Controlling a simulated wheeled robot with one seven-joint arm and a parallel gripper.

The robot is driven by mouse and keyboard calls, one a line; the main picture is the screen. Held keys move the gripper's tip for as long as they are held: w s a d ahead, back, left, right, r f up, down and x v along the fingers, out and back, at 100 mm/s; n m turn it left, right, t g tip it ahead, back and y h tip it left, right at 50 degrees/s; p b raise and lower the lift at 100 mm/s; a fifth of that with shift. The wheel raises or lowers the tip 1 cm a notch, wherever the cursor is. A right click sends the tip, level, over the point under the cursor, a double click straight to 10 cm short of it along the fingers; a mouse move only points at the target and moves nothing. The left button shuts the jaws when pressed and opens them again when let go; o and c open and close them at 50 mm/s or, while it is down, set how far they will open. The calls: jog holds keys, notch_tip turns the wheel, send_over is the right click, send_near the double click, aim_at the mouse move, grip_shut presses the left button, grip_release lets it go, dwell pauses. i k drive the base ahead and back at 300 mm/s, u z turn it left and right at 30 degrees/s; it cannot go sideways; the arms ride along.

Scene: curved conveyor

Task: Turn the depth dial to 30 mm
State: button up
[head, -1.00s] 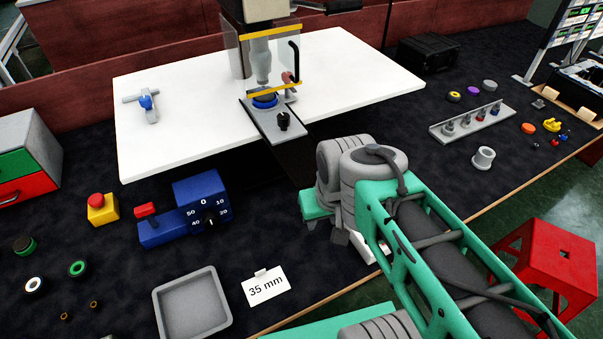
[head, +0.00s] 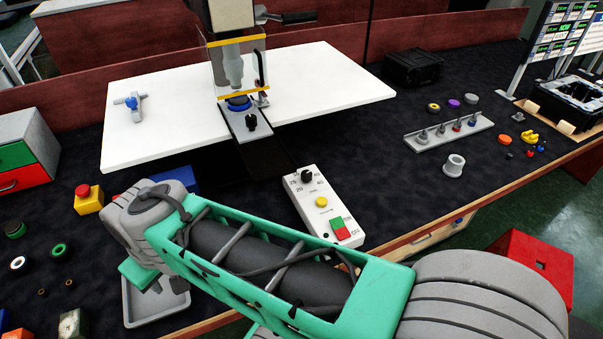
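A blue unit (head: 178,178) stands on the dark bench at left. My arm covers most of it, and its numbered dial is hidden now. A white control box (head: 324,206) right of it carries a black knob (head: 307,175) ringed by numbers, a yellow button and a green and red switch. I cannot tell the knob's exact setting. My gripper (head: 152,287) points down at lower left, in front of the blue unit and over the grey tray's area. It appears apart from both dials. Its fingers are small and partly hidden, so their opening is unclear.
A grey tray (head: 172,311) lies under my gripper. A yellow box with a red button (head: 88,198) is left of the blue unit. A press (head: 235,70) stands over the white table (head: 320,85). Small rings lie at far left.

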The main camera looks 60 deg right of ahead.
aim_at(307, 176)
jog(key=k, duration=0.85)
jog(key=z, duration=1.15)
jog(key=i, duration=1)
jog(key=u, duration=0.05)
